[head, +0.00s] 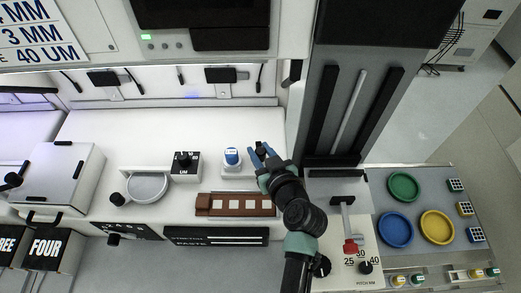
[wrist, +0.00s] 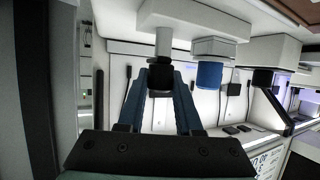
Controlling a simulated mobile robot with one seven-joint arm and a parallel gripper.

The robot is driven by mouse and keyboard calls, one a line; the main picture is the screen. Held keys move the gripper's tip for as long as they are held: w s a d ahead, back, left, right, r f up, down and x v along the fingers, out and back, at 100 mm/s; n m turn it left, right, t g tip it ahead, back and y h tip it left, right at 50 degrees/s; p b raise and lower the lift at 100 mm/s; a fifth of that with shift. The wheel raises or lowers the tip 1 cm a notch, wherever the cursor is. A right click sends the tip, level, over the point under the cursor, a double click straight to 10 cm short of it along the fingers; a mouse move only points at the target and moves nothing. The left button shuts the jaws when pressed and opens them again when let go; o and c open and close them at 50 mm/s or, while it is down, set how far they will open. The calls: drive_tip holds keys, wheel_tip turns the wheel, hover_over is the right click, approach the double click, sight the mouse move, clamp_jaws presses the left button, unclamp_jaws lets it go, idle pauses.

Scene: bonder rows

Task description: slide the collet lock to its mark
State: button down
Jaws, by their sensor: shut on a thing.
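My gripper (head: 263,156) has its two blue fingers around a black knob (head: 261,147), and is shut on it. The knob, which I take to be the collet lock, stands at the right end of the white work surface. In the wrist view the black knob (wrist: 160,78) sits between the blue fingertips, on a grey stem under a white block (wrist: 190,18). I cannot make out a mark near the knob.
A brown strip with pale squares (head: 236,205) lies in front of the knob. A black dial on a white box (head: 186,166) and a round grey dish (head: 147,187) are to the left. A red-knobbed lever (head: 350,246) and coloured round trays (head: 437,226) are at right.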

drive_tip(key=shift+m+h+p, duration=0.4)
drive_tip(key=shift+p, duration=0.1)
drive_tip(key=shift+m+h, duration=0.3)
drive_tip(key=shift+h, duration=0.1)
drive_tip(key=shift+t, duration=0.3)
drive_tip(key=c, duration=0.6)
unclamp_jaws()
drive_tip(key=b+v, duration=0.3)
drive_tip(key=v, duration=1)
drive_tip(key=shift+d, duration=0.1)
